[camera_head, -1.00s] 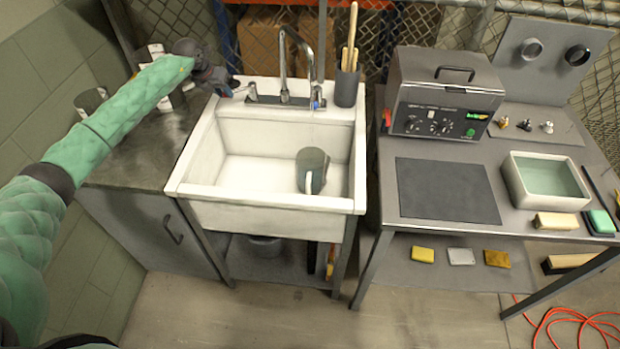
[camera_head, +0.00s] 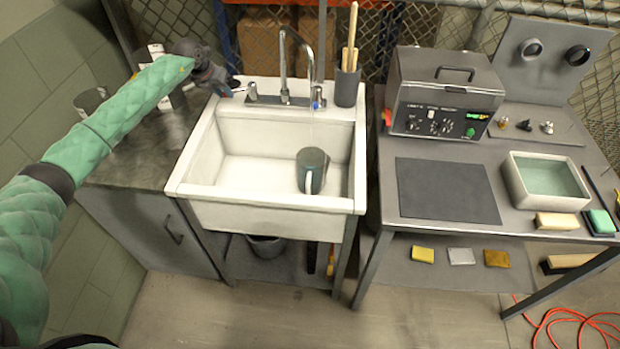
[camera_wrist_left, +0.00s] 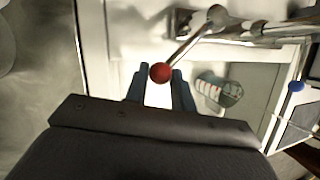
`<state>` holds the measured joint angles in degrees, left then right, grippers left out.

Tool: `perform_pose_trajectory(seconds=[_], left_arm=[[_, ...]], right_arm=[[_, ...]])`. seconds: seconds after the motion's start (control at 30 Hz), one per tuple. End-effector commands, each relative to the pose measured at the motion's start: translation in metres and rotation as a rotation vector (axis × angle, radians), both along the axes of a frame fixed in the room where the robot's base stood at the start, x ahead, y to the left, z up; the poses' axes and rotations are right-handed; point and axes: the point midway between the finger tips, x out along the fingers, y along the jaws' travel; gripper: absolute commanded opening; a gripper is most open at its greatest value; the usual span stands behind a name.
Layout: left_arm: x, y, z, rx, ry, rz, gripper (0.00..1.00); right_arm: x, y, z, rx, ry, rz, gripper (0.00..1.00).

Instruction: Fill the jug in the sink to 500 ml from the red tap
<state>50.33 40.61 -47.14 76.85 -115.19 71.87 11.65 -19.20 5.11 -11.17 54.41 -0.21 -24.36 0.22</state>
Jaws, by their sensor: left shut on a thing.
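The grey jug (camera_head: 312,172) stands upright in the right part of the white sink (camera_head: 195,197), its pale handle facing the front. In the left wrist view the jug (camera_wrist_left: 232,96) shows striped marks, too small to read. The tap's spout (camera_head: 284,62) arches over the sink's back rim. The red tap knob (camera_wrist_left: 161,72) is a ball on a metal lever at the left of the tap. My left gripper (camera_wrist_left: 159,82) is shut on it, one finger on each side. In the head view the left gripper (camera_head: 230,89) is at the sink's back left corner. The jug's water level cannot be read.
The blue tap knob (camera_head: 317,104) is right of the spout, beside a dark holder (camera_head: 347,88) with wooden-handled tools. A dark counter (camera_head: 140,155) with containers lies left. A bench with a grey machine (camera_head: 445,95) and a water tray (camera_head: 512,190) stands right.

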Motion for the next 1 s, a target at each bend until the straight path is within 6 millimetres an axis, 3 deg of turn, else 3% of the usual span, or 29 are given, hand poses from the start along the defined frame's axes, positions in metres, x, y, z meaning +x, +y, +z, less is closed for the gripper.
perform_pose_trajectory(seconds=[0.03, 0.27, 0.63, 1.0], left_arm=[[0.003, -0.007, 0.007, -0.009, -0.012, -0.006, 0.02], [0.000, -0.011, 0.007, -0.010, -0.012, -0.008, 0.02], [-0.024, -0.042, 0.006, -0.007, -0.009, -0.005, 0.02], [-0.028, -0.042, 0.001, -0.002, 0.000, -0.002, 0.01]], right_arm=[[0.000, 0.000, 0.000, 0.000, 0.000, 0.000, 0.00], [0.000, 0.000, 0.002, 0.000, 0.000, 0.000, 0.00], [0.000, 0.000, 0.006, 0.000, 0.000, 0.000, 0.00], [0.000, 0.000, 0.006, 0.000, 0.000, 0.000, 0.00]])
